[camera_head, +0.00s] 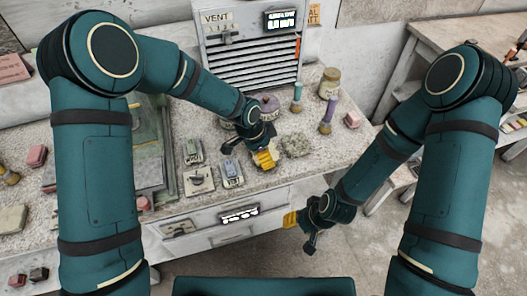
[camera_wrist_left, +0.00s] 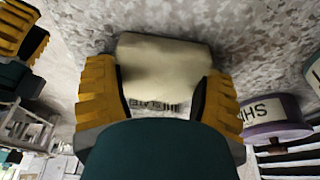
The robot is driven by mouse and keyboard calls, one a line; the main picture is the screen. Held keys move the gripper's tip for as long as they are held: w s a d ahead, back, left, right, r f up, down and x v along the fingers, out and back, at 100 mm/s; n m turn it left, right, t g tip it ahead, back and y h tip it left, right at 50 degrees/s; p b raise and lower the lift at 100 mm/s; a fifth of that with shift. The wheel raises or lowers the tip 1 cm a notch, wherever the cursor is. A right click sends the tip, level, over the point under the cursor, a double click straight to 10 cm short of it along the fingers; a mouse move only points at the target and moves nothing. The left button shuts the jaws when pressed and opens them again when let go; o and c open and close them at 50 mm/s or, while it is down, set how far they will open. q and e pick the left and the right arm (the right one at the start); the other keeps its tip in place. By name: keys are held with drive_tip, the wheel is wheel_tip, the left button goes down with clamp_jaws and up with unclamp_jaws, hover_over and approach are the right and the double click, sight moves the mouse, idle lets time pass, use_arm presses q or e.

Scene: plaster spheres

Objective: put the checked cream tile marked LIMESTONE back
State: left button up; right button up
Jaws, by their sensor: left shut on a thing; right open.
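A cream tile (camera_wrist_left: 165,65) sits between the yellow fingers of my left gripper (camera_wrist_left: 160,90) in the left wrist view. A printed label runs along its near edge, but I cannot read it surely. My left gripper is shut on the tile. In the head view my left gripper (camera_head: 265,158) is low over the speckled worktop (camera_head: 330,160), close to its front edge, and hides the tile. Whether the tile touches the worktop I cannot tell. My right gripper (camera_head: 298,230) is open and empty, in front of the worktop over the floor.
Several small labelled pieces (camera_head: 198,180) lie left of my left gripper. A rough grey patch (camera_head: 297,145) is just right of it. A purple lidded tin (camera_wrist_left: 272,115) stands close by.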

use_arm(q)
drive_tip(key=o, duration=1.3)
drive_tip(key=shift+c, duration=0.2)
drive_tip(key=shift+r, duration=0.15)
drive_tip(key=p+v, duration=0.2)
drive_tip(key=v, duration=1)
